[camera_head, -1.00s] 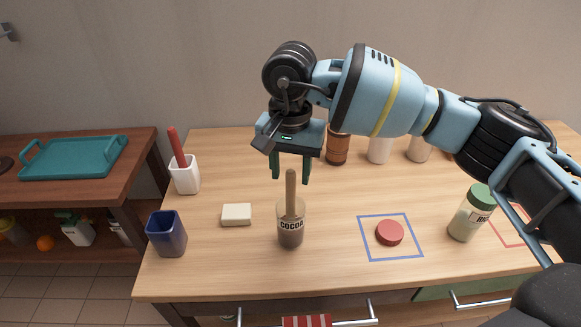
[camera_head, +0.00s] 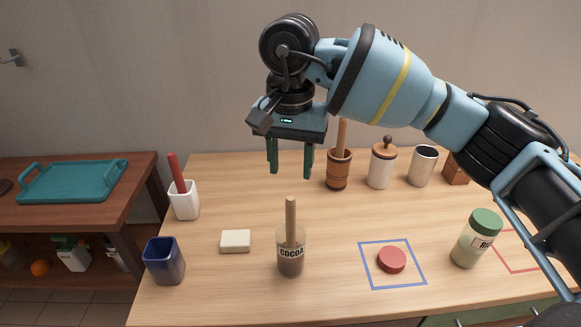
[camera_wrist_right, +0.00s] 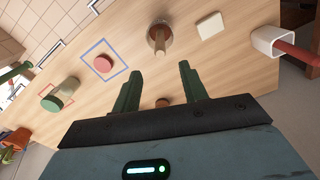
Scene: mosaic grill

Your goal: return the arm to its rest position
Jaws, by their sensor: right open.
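My right gripper (camera_head: 290,160) hangs above the table (camera_head: 215,275), open and empty, with its fingers pointing down. It is clear above the cocoa jar (camera_head: 291,264), which has a wooden stick (camera_head: 291,220) standing in it. In the right wrist view the open fingers (camera_wrist_right: 159,92) show with nothing between them, and the cocoa jar (camera_wrist_right: 168,34) lies beyond. My right arm reaches in from the right over the table. My left gripper is not in view.
A red lid (camera_head: 391,260) lies inside a blue square outline. A green-lidded jar (camera_head: 476,240) stands right. A white block (camera_head: 235,241), a blue cup (camera_head: 164,262) and a white cup (camera_head: 185,200) stand left. A wooden mortar (camera_head: 339,172), a canister (camera_head: 382,168) and a grey cup (camera_head: 422,166) stand behind.

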